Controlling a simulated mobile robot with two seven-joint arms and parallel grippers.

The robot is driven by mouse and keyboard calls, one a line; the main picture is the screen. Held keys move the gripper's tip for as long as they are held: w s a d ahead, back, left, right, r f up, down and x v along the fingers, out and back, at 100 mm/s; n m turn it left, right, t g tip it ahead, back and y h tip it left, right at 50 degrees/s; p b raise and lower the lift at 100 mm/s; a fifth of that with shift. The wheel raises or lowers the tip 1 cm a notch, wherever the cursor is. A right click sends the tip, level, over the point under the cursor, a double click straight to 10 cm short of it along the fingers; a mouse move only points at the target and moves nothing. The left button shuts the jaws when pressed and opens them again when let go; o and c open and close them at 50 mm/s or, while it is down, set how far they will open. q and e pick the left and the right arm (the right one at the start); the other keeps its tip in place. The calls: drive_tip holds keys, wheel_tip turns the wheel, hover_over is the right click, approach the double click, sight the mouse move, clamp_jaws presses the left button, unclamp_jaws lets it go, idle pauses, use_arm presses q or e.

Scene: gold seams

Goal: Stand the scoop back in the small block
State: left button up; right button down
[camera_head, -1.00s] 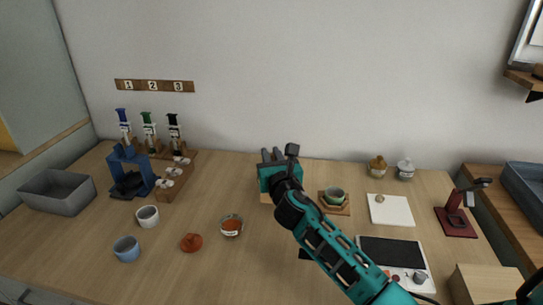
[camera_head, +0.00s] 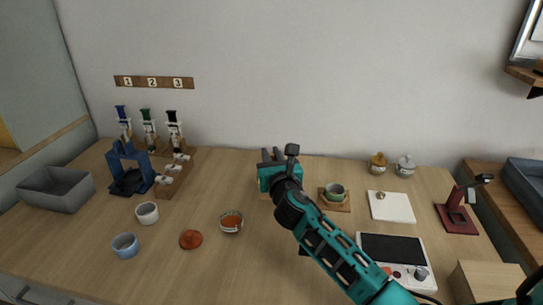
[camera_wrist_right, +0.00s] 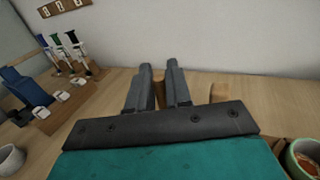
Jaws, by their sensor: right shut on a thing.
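My right gripper (camera_head: 273,157) is over the middle of the table towards the wall, with its fingers pointing away from me. In the right wrist view its two grey fingers (camera_wrist_right: 159,88) are close together, with a narrow brown piece (camera_wrist_right: 160,95) between them. I take this to be the scoop's handle; the rest of the scoop is hidden. A pale wooden piece (camera_wrist_right: 218,92) stands just right of the fingers and may be the small block. In the head view a wooden edge (camera_head: 264,196) shows under the gripper, mostly covered by it. My left gripper is not in view.
A glass bowl of orange-brown contents (camera_head: 231,223) and a red-brown lump (camera_head: 190,239) lie to the left. The white pad (camera_head: 391,207) and scale (camera_head: 393,248) are further right.

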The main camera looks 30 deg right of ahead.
drive_tip(key=shift+f+b, duration=0.3)
drive_tip(key=shift+f, duration=0.45)
idle(0.5)
drive_tip(key=c, duration=1)
unclamp_jaws()
drive_tip(key=shift+o, duration=0.2)
drive_tip(key=shift+s, duration=0.1)
drive_tip(key=p+v, duration=0.1)
drive_tip(key=v, duration=0.3)
drive_tip(key=shift+s+a+p, duration=0.1)
drive_tip(key=shift+s+p, duration=0.25)
drive_tip(key=shift+p, duration=0.05)
